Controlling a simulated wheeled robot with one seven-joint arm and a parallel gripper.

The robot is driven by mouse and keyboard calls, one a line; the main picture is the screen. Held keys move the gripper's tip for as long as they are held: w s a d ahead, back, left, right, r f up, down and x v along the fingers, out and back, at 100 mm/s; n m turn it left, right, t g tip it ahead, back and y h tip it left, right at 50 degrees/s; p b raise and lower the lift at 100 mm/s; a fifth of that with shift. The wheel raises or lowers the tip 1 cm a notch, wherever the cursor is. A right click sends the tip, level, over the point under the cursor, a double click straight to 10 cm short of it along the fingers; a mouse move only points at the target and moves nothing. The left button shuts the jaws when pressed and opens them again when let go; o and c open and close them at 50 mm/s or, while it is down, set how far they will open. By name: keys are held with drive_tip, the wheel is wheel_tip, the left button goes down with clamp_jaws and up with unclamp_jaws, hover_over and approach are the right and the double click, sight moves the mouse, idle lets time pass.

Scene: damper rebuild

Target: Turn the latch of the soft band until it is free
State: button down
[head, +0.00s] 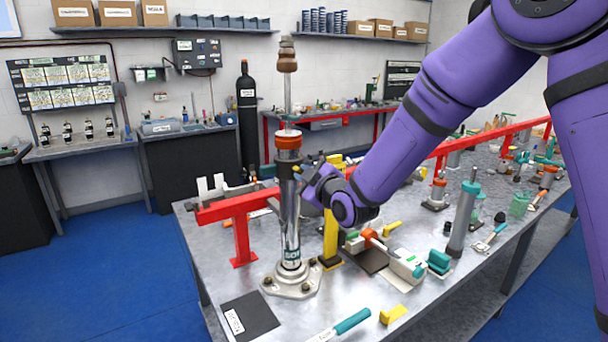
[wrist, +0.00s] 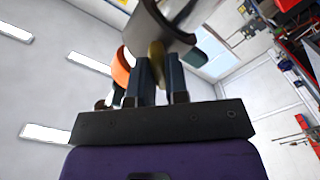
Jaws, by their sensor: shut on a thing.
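The damper (head: 291,215) stands upright on a flanged base, with a label low on its shiny body and an orange ring (head: 288,139) near its top. A dark band (head: 289,168) wraps the body under that ring. My gripper (head: 313,177) is at the damper's right side, level with this band. In the wrist view my gripper (wrist: 158,62) is shut on a small olive-yellow piece (wrist: 156,49), apparently the latch, below a curved metal wall (wrist: 163,22). The fingers hide part of it, and its turn angle cannot be told.
A red rail (head: 241,205) runs behind the damper, with a yellow post (head: 331,236) just right of it. A black mat (head: 249,314) and a teal-handled tool (head: 350,322) lie in front. Several tools and parts crowd the bench to the right.

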drive_tip(key=n, duration=0.4)
drive_tip(key=shift+n, duration=0.3)
drive_tip(key=n, duration=0.3)
drive_tip(key=shift+n, duration=0.4)
drive_tip(key=c, duration=1.6)
unclamp_jaws()
drive_tip(key=o, duration=0.6)
drive_tip(key=v, duration=0.7)
